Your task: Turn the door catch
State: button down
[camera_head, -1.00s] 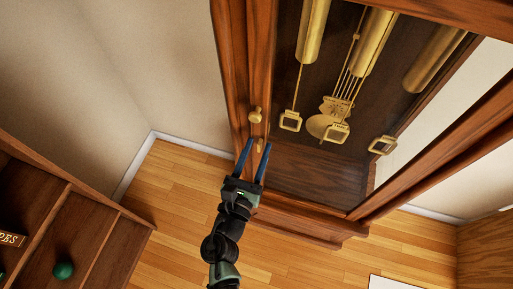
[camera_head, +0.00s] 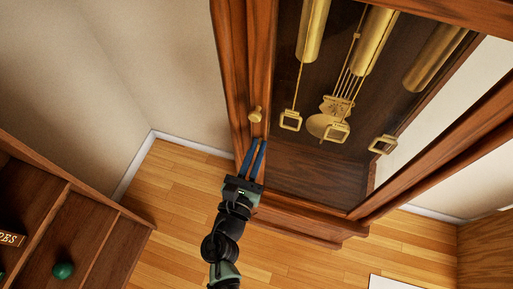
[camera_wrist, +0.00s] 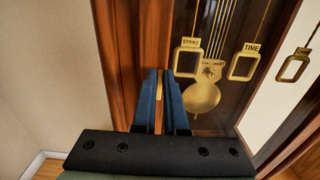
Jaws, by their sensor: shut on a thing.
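The door catch (camera_wrist: 159,100) is a small brass piece on the wooden door frame of a tall clock case. In the wrist view a strip of it shows between my fingers; in the head view the fingers hide it. My gripper (camera_head: 255,146) is shut on the catch, its two blue fingers close together on either side of it. The gripper also shows in the wrist view (camera_wrist: 159,76), reaching up along the frame. A round brass knob (camera_head: 255,115) sits on the frame just above the fingertips in the head view.
Behind the glass hang brass weights (camera_head: 313,30) and a pendulum (camera_head: 322,125). Several square brass tags, some lettered, hang there too. A wooden shelf (camera_head: 95,215) with a green ball (camera_head: 63,270) stands at lower left. Open wood floor (camera_head: 180,180) lies between.

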jog(key=shift+f, duration=0.1)
jog(key=m+b, duration=0.3)
jog(key=m, duration=0.1)
jog(key=m+b, duration=0.4)
jog(key=d+f+m+b, duration=0.1)
jog(key=m+b, duration=0.3)
jog(key=m, duration=0.1)
jog(key=shift+s+d, duration=0.1)
jog(key=shift+s, duration=0.1)
jog(key=m+b, duration=0.3)
jog(key=m, duration=0.1)
jog(key=shift+f, duration=0.15)
jog(key=shift+m, duration=0.4)
jog(key=c, duration=1)
grip_release()
jog(key=shift+o, duration=0.2)
